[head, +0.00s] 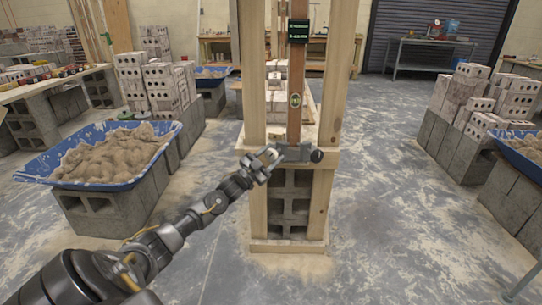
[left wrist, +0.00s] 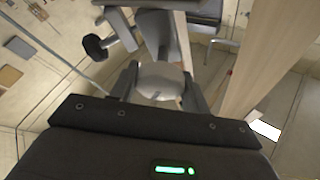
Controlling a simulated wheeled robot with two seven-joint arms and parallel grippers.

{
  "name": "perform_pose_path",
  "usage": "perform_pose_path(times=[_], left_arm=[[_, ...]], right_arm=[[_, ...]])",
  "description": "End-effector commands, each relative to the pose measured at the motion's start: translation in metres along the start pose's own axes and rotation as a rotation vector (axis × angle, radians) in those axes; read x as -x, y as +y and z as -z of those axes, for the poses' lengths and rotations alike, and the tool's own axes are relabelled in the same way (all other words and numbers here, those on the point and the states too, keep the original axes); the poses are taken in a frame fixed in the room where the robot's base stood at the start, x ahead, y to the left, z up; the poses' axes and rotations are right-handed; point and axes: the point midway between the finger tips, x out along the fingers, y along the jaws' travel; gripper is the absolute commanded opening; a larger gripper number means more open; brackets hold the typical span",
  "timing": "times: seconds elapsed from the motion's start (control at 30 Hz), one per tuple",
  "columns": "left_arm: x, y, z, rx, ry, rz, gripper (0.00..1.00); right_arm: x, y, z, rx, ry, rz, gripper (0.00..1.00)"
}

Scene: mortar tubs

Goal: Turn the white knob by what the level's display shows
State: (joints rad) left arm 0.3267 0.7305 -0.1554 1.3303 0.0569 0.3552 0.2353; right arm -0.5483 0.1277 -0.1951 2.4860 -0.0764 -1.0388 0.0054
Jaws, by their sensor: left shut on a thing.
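The white knob (head: 271,153) sits at the left end of a grey metal bracket (head: 295,152) on the wooden stand. My left gripper (head: 264,159) is shut on this knob. In the left wrist view the knob (left wrist: 160,80) lies between the two fingers. A dark knob (head: 317,156) is at the bracket's right end and also shows in the left wrist view (left wrist: 95,47). The brown level (head: 295,75) stands upright above the bracket. Its dark display (head: 299,30) has green text too small to read. A small vial (head: 295,100) is set lower on the level. My right gripper is out of view.
Pale wooden posts (head: 251,80) flank the level. A blue tub of mortar (head: 130,182) rests on grey blocks at the left, and another tub (head: 525,148) is at the right edge. Brick stacks stand at both sides. The floor right of the stand is clear.

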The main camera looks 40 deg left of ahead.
Motion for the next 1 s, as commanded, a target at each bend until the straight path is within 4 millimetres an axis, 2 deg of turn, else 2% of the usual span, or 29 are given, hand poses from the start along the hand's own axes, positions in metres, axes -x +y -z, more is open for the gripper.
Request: perform_pose_path(times=[0.47, 1.0], left_arm=[[0.000, -0.001, 0.000, -0.421, 0.001, -0.176, 0.24], [0.000, 0.000, 0.000, -0.870, 0.002, -0.363, 0.24]], right_arm=[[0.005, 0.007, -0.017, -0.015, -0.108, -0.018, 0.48], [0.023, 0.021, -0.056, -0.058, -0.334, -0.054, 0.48]])
